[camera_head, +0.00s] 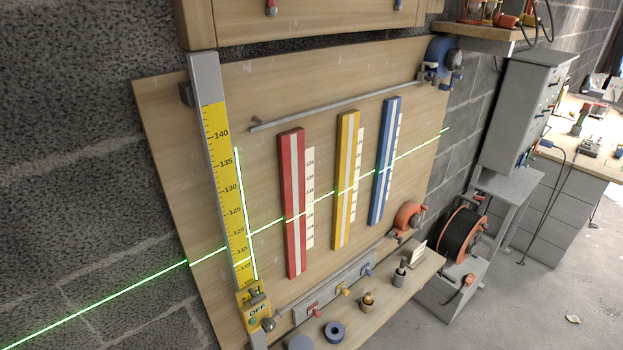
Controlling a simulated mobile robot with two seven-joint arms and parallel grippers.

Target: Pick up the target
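Neither of my grippers shows in the head view. I cannot tell which object is the target; nothing here is plainly marked as one. A wooden board (262,160) carries a tall yellow scale (223,175) and upright red (293,205), yellow (344,190) and blue (382,165) strips, with white number scales beside them. A yellow device marked OFF (253,308) sits at the bottom of the tall scale. A thin green laser line crosses the board and wall on a slant. Nothing is seen being held.
A black and orange cable reel (461,236) stands to the right. A grey cabinet (520,110) and a cluttered bench lie beyond. Floor at lower right is mostly clear.

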